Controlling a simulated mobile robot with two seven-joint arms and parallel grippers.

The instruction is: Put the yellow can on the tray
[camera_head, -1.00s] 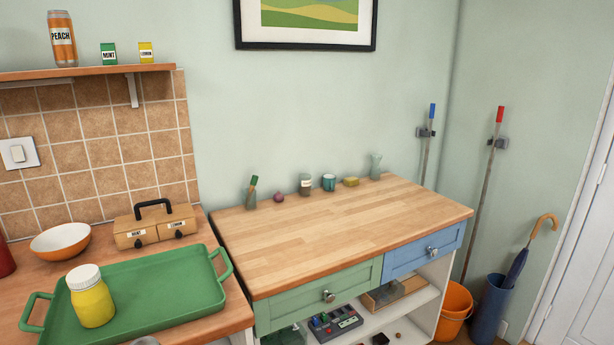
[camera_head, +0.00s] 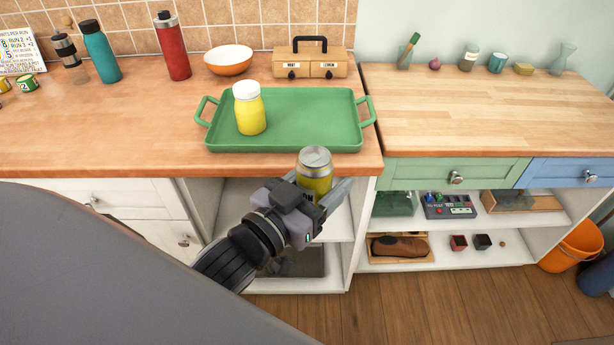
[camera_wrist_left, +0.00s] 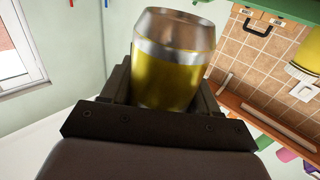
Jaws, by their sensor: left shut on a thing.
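The yellow can (camera_head: 315,178) with a silver top is held upright in my left gripper (camera_head: 318,192), just in front of the counter's edge. It fills the middle of the left wrist view (camera_wrist_left: 168,75) between the fingers of my left gripper (camera_wrist_left: 165,92). The green tray (camera_head: 310,133) lies on the wooden counter, behind the can. A yellow jar with a white lid (camera_head: 250,112) stands on the tray's left part. The tray's middle and right are bare. My right gripper is not in view.
An orange bowl (camera_head: 229,60) and a wooden box with a black handle (camera_head: 310,65) stand behind the tray. A red bottle (camera_head: 172,48) and teal bottle (camera_head: 100,52) stand at the back left. Open shelves lie below the counter.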

